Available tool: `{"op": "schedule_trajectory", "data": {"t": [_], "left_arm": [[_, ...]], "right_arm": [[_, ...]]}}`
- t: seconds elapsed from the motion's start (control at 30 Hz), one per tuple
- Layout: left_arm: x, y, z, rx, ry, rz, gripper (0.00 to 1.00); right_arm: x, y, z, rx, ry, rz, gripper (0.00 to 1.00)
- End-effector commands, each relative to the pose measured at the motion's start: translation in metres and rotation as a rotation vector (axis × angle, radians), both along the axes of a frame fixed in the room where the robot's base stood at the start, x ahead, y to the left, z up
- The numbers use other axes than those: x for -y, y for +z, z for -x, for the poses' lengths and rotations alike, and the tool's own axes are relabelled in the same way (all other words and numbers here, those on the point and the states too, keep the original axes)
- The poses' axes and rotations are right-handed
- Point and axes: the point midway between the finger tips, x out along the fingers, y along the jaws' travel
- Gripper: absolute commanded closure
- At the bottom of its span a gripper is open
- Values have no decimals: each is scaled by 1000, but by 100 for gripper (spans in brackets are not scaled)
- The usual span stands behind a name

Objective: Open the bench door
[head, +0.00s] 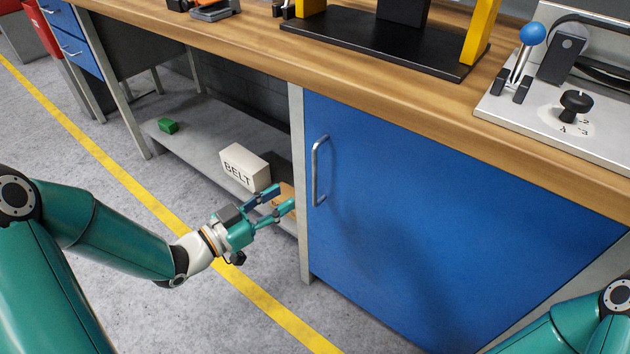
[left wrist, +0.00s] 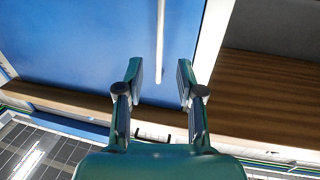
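The bench door (head: 420,220) is a blue panel under the wooden bench top, and it is shut. Its metal bar handle (head: 316,172) stands upright near the door's left edge. My left gripper (head: 286,196) is open and empty, in front of the bench and left of the handle in the head view. In the left wrist view the door (left wrist: 70,50) fills the upper left. The handle (left wrist: 160,40) lies in line with the gap between the open fingers (left wrist: 160,78), beyond them, with no contact visible. My right gripper is out of view; only part of that arm shows.
A low shelf (head: 205,135) left of the door holds a white BELT box (head: 245,167), a green block (head: 167,126) and an orange-brown box partly behind my gripper. The bench top (head: 250,55) overhangs the door. Grey floor with a yellow line (head: 130,180) is clear in front.

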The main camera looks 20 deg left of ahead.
Motion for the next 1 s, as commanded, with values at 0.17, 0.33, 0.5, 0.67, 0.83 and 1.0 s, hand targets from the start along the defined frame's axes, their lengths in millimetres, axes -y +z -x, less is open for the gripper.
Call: {"op": "schedule_trajectory", "data": {"t": [0.17, 0.33, 0.5, 0.67, 0.83, 1.0], "left_arm": [[22, -1, -34, 1, -4, 0, 63], [38, -1, -61, 1, -2, 1, 63], [47, 0, -79, 0, 1, 0, 63], [51, 0, -85, -1, 3, 0, 63], [51, 0, -86, -1, 3, 0, 63], [51, 0, -86, -1, 3, 0, 76]], "right_arm": [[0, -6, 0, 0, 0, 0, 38], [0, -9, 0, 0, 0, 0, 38], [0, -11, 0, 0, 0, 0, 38], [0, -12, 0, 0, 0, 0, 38], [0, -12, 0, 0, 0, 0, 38], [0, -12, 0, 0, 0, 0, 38]]}}
